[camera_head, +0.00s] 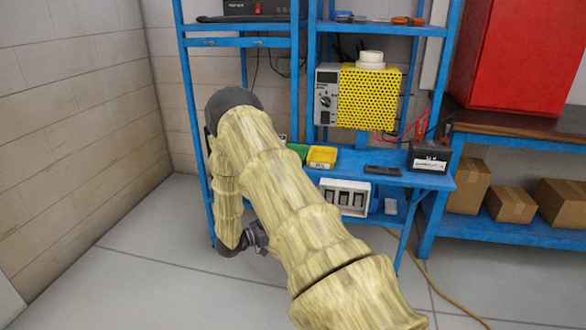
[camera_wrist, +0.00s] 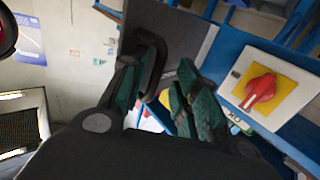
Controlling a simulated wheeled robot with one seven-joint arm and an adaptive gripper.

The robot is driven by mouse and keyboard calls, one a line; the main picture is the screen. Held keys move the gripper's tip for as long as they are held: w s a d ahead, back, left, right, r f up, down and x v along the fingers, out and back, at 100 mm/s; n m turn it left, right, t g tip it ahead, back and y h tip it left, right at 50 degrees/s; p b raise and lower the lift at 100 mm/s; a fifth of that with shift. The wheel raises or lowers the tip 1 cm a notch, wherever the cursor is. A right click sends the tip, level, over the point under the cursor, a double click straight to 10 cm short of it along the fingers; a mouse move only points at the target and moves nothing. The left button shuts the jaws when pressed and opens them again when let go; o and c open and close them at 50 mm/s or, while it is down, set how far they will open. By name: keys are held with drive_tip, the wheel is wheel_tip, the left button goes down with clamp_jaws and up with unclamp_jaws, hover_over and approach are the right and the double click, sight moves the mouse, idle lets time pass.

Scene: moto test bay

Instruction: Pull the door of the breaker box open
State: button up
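In the wrist view, a dark grey flat panel (camera_wrist: 183,28), which looks like the breaker box door, carries a black loop handle (camera_wrist: 153,58). My gripper (camera_wrist: 163,78) has its green-padded fingers apart, one on each side of the handle's lower end. I cannot tell whether either finger touches it. In the head view, my gripper (camera_head: 257,238) is low behind my arm and mostly hidden. My arm seems to hide the breaker box there, so how far its door stands open cannot be told.
A red rotary switch (camera_wrist: 261,88) on a yellow and white plate is close right of my fingers. The blue rack (camera_head: 197,120) holds a yellow perforated box (camera_head: 368,98), small bins (camera_head: 321,158) and a white switch unit (camera_head: 330,186). A cable (camera_head: 440,287) lies on otherwise clear floor.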

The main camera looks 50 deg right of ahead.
drive_tip(key=v, duration=1.1)
drive_tip(key=shift+w+a, duration=0.15)
drive_tip(key=shift+a, duration=0.05)
drive_tip(key=s+a+f+n+t+y+p, duration=0.2)
drive_tip(key=a+f+n+t+y+p, duration=0.15)
drive_tip(key=a+f+n+t, duration=0.45)
drive_tip(key=s+a+f+n+t+y+p, duration=0.2)
drive_tip(key=a+f+n+t+y+p, duration=0.25)
drive_tip(key=a+n, duration=0.45)
drive_tip(key=s+a+n+g+y+p, duration=0.1)
drive_tip(key=s+a+n+g+y, duration=0.1)
drive_tip(key=s+a, duration=0.7)
drive_tip(key=s+a+n+g+y+p, duration=0.1)
drive_tip(key=s+a+y, duration=0.5)
drive_tip(key=s, duration=1.1)
drive_tip(key=a+n+g, duration=0.1)
drive_tip(key=a+n, duration=0.1)
drive_tip(key=a, duration=0.2)
drive_tip(key=shift+s+f+n+g+p, duration=0.25)
drive_tip(key=shift+s+n+g+p, duration=0.1)
drive_tip(key=shift+n+p, duration=0.05)
